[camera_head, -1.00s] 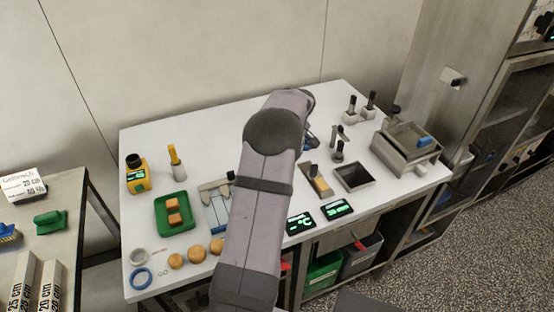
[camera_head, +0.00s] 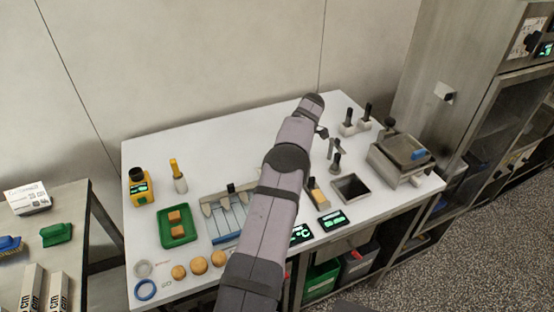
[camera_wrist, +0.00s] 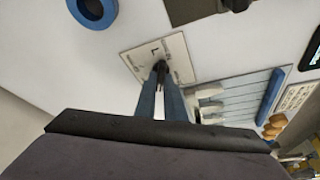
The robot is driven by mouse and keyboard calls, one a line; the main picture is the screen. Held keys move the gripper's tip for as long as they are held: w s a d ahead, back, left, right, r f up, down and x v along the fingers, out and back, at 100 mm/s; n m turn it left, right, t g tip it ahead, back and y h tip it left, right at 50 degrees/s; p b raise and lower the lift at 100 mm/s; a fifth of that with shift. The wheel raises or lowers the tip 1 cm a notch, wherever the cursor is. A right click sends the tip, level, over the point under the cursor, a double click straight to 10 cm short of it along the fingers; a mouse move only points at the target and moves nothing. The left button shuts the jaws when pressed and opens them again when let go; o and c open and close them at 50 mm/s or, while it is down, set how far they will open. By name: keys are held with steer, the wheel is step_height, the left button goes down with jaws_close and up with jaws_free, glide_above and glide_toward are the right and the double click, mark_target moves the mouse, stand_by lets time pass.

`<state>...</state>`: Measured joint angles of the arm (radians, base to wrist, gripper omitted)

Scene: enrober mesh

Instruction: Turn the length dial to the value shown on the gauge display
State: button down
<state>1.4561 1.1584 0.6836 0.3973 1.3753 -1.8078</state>
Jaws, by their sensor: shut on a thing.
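In the wrist view a pale square plate marked L (camera_wrist: 178,47) lies on the white table, with a small black dial knob (camera_wrist: 161,68) on it. My gripper (camera_wrist: 160,84) is shut on this knob, its two blue-grey fingers close together at it. The knob's pointer and setting cannot be read. In the head view my arm hides the dial and most of my gripper. Two dark displays with green characters, one showing °C (camera_head: 300,233) and another to its right (camera_head: 332,221), stand near the table's front edge. The right one's value is too small to read.
A slatted rack with a blue bar (camera_head: 227,238) and a green tray of orange blocks (camera_head: 179,227) are left of my arm. A yellow device (camera_head: 140,187) stands farther left.

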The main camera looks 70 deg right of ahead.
steer(key=shift+d+n+y+p, duration=0.1)
steer(key=shift+n+y+p, duration=0.2)
steer(key=shift+n+p, duration=0.65)
steer(key=c, duration=1.8)
jaws_free()
steer(key=shift+c, duration=0.2)
steer(key=shift+r, duration=0.15)
steer(key=shift+r, duration=0.3)
step_height(320, 180, up, 9)
steer(key=p, duration=0.6)
steer(key=shift+p, duration=0.4)
